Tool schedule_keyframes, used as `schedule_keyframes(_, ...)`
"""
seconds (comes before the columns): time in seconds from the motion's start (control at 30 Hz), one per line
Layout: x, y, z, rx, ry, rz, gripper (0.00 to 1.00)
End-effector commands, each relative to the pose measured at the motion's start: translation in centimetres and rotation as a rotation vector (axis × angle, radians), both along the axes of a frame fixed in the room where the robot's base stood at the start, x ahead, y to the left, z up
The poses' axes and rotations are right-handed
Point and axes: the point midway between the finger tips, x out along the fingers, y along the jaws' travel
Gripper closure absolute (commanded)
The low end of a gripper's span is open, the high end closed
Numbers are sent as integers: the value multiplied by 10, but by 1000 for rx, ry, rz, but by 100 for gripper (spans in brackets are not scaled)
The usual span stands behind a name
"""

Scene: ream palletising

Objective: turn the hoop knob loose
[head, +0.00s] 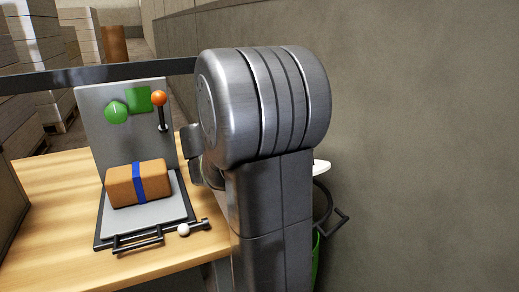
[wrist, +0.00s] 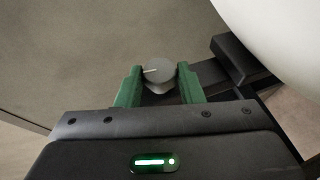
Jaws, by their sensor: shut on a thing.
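The hoop knob (wrist: 159,72) is a round grey knob with a pale line on its face, in the upper middle of the wrist view. My gripper (wrist: 159,82) has its two green fingers shut on it, one finger on each side. The pale line points left, slightly downward. In the head view my own arm hides the knob and the gripper. Part of a dark hoop (head: 329,205) shows right of the arm, by the wall.
A dark bar (wrist: 232,62) and a large white rounded thing (wrist: 275,35) are close on the right. In the head view, a brown ream with a blue band (head: 124,187) lies on a grey plate on the wooden table (head: 45,182). The wall (head: 430,150) stands right.

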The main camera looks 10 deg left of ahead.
Motion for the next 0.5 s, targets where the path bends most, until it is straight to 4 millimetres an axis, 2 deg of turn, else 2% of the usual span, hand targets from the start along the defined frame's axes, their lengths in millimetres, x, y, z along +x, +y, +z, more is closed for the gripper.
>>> schedule_keyframes(0.03, 0, 1, -6, -16, -15, 1, 89)
schedule_keyframes(0.5, 0, 1, -2, -111, -77, -1, 89)
